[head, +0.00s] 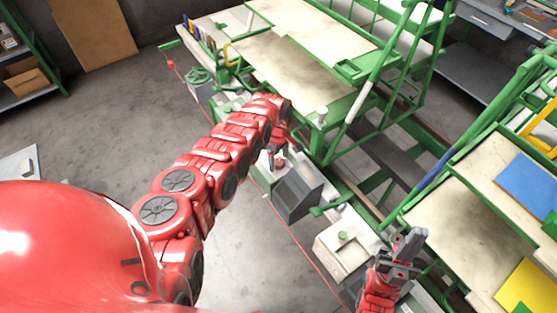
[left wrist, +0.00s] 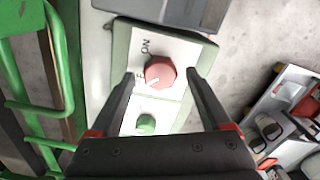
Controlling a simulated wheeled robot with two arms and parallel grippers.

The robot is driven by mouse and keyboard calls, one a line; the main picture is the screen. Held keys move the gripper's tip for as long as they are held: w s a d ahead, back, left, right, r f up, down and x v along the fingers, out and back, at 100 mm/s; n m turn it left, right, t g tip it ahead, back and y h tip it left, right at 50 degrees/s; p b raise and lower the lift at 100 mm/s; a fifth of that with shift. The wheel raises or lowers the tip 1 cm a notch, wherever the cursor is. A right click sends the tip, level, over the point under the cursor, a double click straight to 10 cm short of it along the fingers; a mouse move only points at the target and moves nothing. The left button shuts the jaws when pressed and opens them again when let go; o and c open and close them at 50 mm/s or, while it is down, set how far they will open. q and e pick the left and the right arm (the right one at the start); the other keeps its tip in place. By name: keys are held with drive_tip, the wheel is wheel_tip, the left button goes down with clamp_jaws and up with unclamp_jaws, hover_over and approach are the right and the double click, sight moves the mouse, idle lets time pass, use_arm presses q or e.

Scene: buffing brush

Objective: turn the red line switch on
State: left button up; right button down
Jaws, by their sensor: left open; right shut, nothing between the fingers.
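The red line switch is a red rotary knob (left wrist: 160,73) on a pale panel (left wrist: 185,50) in the left wrist view. The word ON is printed above it, and part of another label shows at its lower left. The knob's white mark points to the lower left, toward that partly hidden label. My left gripper (left wrist: 162,76) is open, with one finger on each side of the knob; I cannot tell whether they touch it. In the head view, my left gripper (head: 277,157) is over the machine's edge. My right gripper (head: 408,246) is shut and empty at the lower right.
A green knob (left wrist: 146,123) sits just below the red one. A grey box (head: 297,192) is beside the panel. Green machine frames (head: 375,85) stand behind, and a red line (head: 292,237) runs along the machine's front. The floor (head: 110,135) at the left is open.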

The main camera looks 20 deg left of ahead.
use_arm(q)
clamp_jaws()
idle(0.5)
drive_tip(key=m, duration=0.4)
drive_tip(key=shift+m, duration=0.4)
drive_tip(key=m+b, duration=0.1)
drive_tip(key=m, duration=0.2)
drive_tip(key=shift+f+m, duration=0.15)
drive_tip(key=shift+m, duration=0.15)
drive_tip(key=m+b, duration=0.2)
drive_tip(key=m, duration=0.3)
drive_tip(key=shift+d+m+b, duration=0.1)
drive_tip(key=shift+m+b, duration=0.45)
drive_tip(key=shift+m, duration=1.65)
